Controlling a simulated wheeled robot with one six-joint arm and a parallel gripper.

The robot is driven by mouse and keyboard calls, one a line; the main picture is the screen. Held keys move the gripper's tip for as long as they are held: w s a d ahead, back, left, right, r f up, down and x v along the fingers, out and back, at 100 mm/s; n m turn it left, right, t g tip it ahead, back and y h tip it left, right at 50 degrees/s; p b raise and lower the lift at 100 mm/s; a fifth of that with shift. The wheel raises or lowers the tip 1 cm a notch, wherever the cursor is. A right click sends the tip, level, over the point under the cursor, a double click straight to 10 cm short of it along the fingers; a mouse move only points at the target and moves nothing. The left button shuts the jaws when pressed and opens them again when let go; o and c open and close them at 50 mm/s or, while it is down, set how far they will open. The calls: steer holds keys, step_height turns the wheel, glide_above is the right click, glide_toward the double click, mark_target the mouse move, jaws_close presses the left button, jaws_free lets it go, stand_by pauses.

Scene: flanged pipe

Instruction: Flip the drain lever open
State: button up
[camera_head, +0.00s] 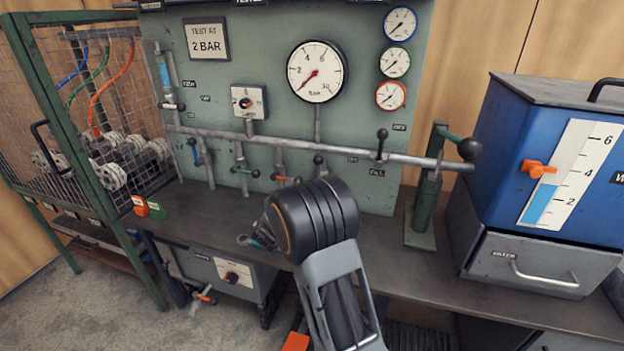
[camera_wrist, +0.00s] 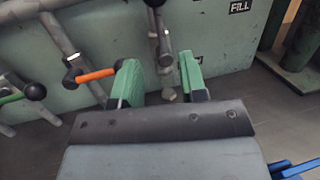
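I cannot read a drain label, so I cannot tell for certain which lever is the drain lever. The orange lever (camera_wrist: 96,76) lies just left of the left finger. In the head view my wrist hides most of the gripper.
A bench (camera_head: 400,265) runs below the panel. A green stand (camera_head: 421,215) and a blue tank (camera_head: 545,140) with a drawer are at right. A mesh cage (camera_head: 75,120) is at left. A red-handled valve (camera_head: 205,297) hangs below the bench.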

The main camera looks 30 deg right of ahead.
steer(key=shift+v, duration=2.65)
steer(key=shift+r, duration=0.1)
